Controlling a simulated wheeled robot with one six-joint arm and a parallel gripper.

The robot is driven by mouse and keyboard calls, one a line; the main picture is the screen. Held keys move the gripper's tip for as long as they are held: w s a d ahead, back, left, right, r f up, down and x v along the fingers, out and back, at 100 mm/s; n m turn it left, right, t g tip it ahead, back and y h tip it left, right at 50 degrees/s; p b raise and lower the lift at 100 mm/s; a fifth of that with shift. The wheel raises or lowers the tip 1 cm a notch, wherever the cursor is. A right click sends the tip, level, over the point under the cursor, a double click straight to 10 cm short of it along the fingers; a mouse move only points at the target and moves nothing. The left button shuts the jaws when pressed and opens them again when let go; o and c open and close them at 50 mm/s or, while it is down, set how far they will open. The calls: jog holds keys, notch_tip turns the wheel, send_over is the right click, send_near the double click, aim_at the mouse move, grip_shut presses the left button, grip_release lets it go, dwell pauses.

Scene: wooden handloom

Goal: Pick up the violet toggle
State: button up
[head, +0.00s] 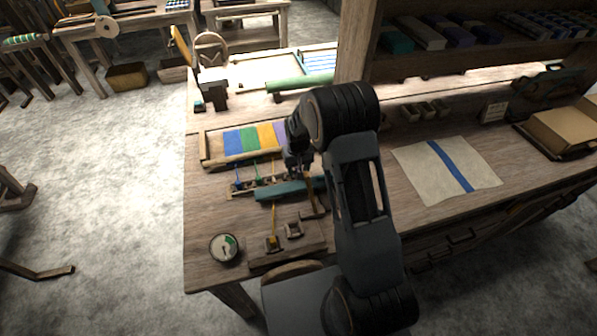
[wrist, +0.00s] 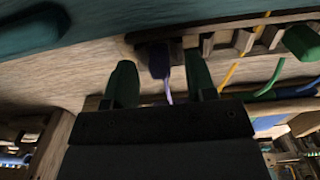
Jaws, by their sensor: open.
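In the wrist view, a dark violet toggle (wrist: 158,62) with a pale violet cord hangs by a slotted wooden rack. My gripper (wrist: 160,70) is open, with one dark finger on each side of the violet toggle; the toggle appears between the fingertips. I cannot tell how deep it sits between them, and I see no grip on it. In the head view my gripper (head: 299,162) is over the right end of the rack (head: 245,191), and my arm hides the violet toggle there.
Blue, green and yellow cords (head: 274,166) run to the rack on the left. A teal bar (head: 285,190) lies in front. A striped weaving (head: 247,139) is behind. A round dial (head: 224,248) and a wooden block base (head: 290,243) stand nearer. A cloth (head: 420,175) lies right.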

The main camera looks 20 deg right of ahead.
jog(key=shift+f, duration=0.5)
jog(key=shift+c, duration=0.4)
grip_shut()
